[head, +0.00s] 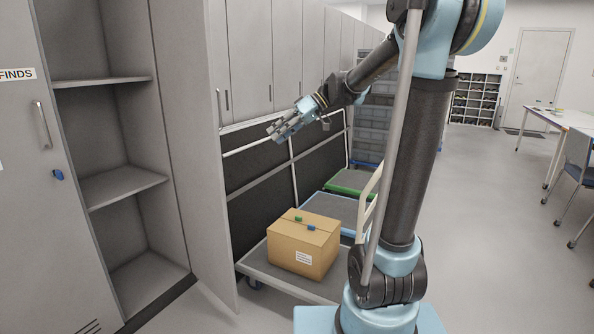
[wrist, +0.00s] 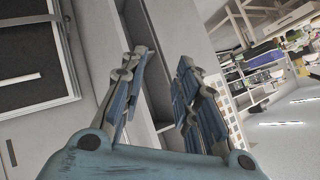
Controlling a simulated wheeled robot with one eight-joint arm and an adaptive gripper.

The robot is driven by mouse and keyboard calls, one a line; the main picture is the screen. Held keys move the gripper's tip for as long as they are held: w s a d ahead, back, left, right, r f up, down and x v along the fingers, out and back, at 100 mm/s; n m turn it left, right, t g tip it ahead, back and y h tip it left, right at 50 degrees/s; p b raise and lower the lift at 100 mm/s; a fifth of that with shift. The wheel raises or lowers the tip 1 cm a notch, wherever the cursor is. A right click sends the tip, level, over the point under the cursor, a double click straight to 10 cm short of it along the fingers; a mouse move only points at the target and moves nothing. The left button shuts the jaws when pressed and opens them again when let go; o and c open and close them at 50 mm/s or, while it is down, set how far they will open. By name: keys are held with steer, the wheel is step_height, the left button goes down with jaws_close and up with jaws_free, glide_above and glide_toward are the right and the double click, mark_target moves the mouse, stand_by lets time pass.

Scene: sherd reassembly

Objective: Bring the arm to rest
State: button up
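My gripper (head: 276,131) is held up in the air in front of the grey cabinet doors, above and behind the cardboard box. It points to the left in the head view. In the wrist view my gripper (wrist: 164,62) shows its two blue-padded fingers apart with nothing between them. My arm reaches from the column at the right across to it, partly bent.
An open cabinet (head: 118,188) with bare shelves stands at left, its door (head: 188,130) swung out. A cardboard box (head: 303,244) with small green and blue pieces on top sits on a flat trolley (head: 262,268). More trolleys stand behind. The floor at right (head: 480,230) is clear.

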steer(key=s+d+f+m+t+h, duration=0.3)
steer(key=s+d+f+m+h, duration=0.7)
steer(key=s+d+f, duration=1.4)
step_height(320, 180, down, 2)
steer(key=shift+s+d+m+t, duration=0.35)
steer(key=shift+s+m, duration=0.3)
steer(key=shift+m, duration=0.35)
steer(key=shift+d, duration=0.2)
